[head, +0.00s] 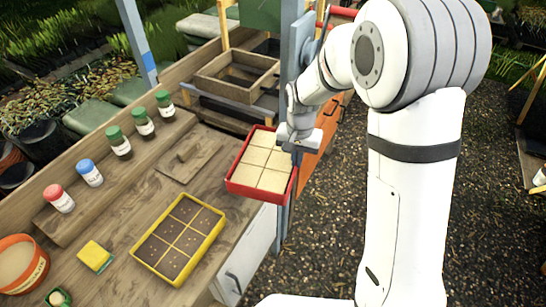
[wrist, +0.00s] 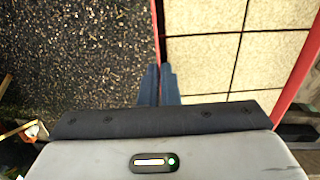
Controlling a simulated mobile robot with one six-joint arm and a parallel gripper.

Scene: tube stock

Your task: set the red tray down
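The red tray (head: 258,192) has several pale sand-coloured square cells. It appears level at the right edge of the wooden bench; whether it touches the bench or hangs above it I cannot tell. My gripper (head: 290,146) is at the tray's far right side. In the wrist view, the fingers of my gripper (wrist: 160,72) are closed on the tray's thin red wall (wrist: 157,30), one finger on each side. The pale cells lie right of the fingers, with dark gravel below on the left.
A yellow tray (head: 152,269) with dark soil cells lies on the wooden bench (head: 120,215). A wooden board (head: 190,160), green-capped jars (head: 143,123), red- and blue-capped jars (head: 89,173), a yellow sponge (head: 95,256) and an orange pot (head: 20,264) are around it. A wooden crate (head: 237,85) stands behind.

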